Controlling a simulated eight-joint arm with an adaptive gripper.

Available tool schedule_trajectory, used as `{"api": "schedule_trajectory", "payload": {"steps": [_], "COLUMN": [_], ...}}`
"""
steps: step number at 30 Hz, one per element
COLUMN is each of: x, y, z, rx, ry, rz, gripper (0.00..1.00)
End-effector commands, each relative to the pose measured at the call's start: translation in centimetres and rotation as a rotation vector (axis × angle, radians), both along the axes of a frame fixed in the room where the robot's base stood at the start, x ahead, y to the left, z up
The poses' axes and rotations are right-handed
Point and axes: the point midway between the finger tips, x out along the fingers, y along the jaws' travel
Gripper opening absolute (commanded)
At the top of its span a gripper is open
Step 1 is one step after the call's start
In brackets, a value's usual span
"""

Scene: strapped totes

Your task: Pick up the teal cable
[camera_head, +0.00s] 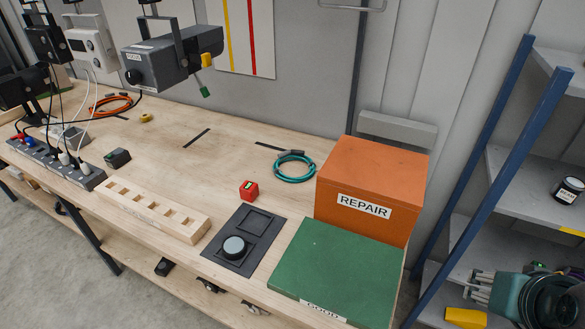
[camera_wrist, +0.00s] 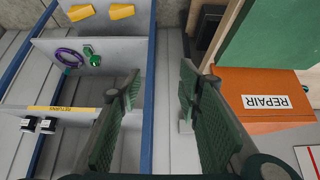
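The teal cable (camera_head: 294,166) lies coiled on the wooden workbench, just left of the orange REPAIR tote (camera_head: 372,165). In the head view my gripper is at the lower right, in front of the blue-framed shelf and well away from the cable.
A green tote (camera_head: 338,270) stands at the workbench's front right corner. A red box (camera_head: 249,190) sits left of the cable. A grey device (camera_head: 172,58) hangs above the bench. The shelf rack's blue post (camera_head: 490,190) stands right of the bench. A purple coil (camera_wrist: 68,58) lies on a shelf.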

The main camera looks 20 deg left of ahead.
Motion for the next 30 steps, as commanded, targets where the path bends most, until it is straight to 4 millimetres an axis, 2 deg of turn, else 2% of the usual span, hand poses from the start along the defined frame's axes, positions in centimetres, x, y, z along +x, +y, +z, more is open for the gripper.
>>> {"api": "schedule_trajectory", "payload": {"steps": [20,25,30], "x": [0.1,0.8,2.4], "y": [0.1,0.5,1.6], "z": [0.1,0.9,2.4], "rx": [0.003,0.020,0.061], "ry": [0.001,0.008,0.026], "rz": [-0.002,-0.016,-0.051], "gripper": [0.38,0.38,0.38]}}
